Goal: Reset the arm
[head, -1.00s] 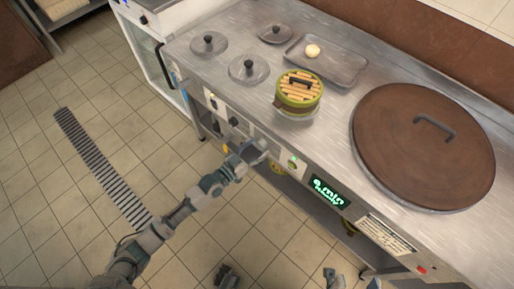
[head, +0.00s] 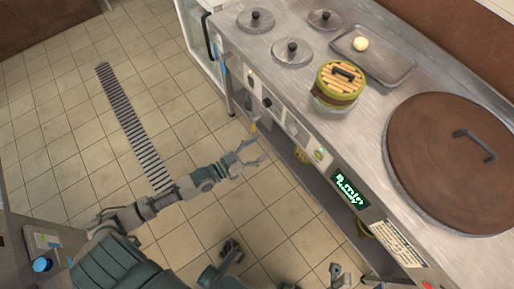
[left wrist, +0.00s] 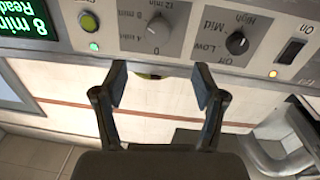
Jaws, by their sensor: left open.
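My left gripper (head: 247,160) is open and empty in the head view, out in front of the steel stove counter and apart from it. In the left wrist view its two fingers (left wrist: 160,88) are spread below the control panel (left wrist: 187,30), with nothing between them but background. My left arm (head: 165,197) reaches in from the lower left. At the bottom of the head view are more grey gripper-like parts of mine; I cannot tell clearly which is the right gripper or its state.
On the counter (head: 300,75) stand a bamboo steamer (head: 338,84), a tray (head: 385,65) with a white bun (head: 360,44), several small lids (head: 292,51) and a large brown lid (head: 450,165). A green display (head: 350,188) is on the front. Open tiled floor lies left, with a drain grate (head: 135,130).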

